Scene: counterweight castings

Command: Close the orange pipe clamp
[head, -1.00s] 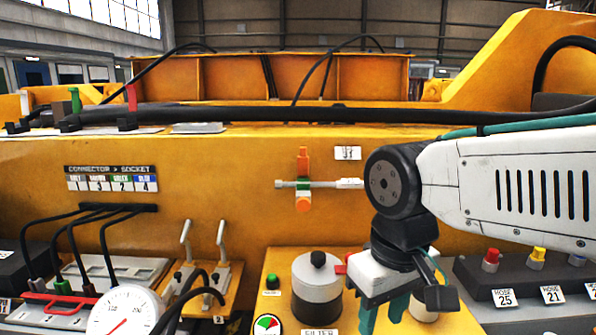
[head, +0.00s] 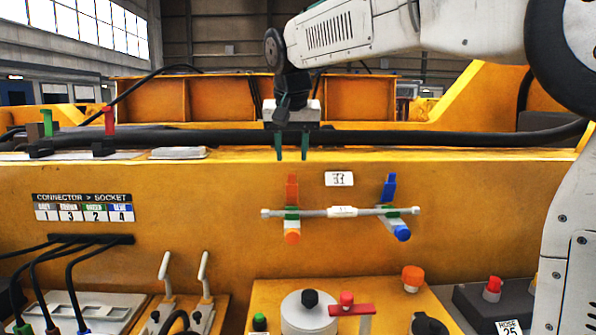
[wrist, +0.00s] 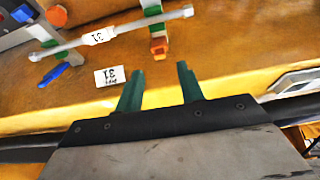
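The orange pipe clamp (head: 292,212) is at the left end of a thin grey pipe (head: 342,212) on the yellow wall. Its orange lever (head: 292,187) points up, above a green body and an orange knob (head: 292,236). In the wrist view the clamp's orange part (wrist: 158,47) lies just beyond my fingertips. My gripper (head: 291,157) points down above the lever, apart from it. Its two green fingers are spread with nothing between them, as the wrist view also shows (wrist: 157,82).
A blue clamp (head: 389,187) holds the pipe's right end. A white 31 label (head: 339,179) is between the clamps. A thick black hose (head: 400,138) runs along the ledge behind my gripper. Levers, a canister (head: 309,314) and knobs stand below.

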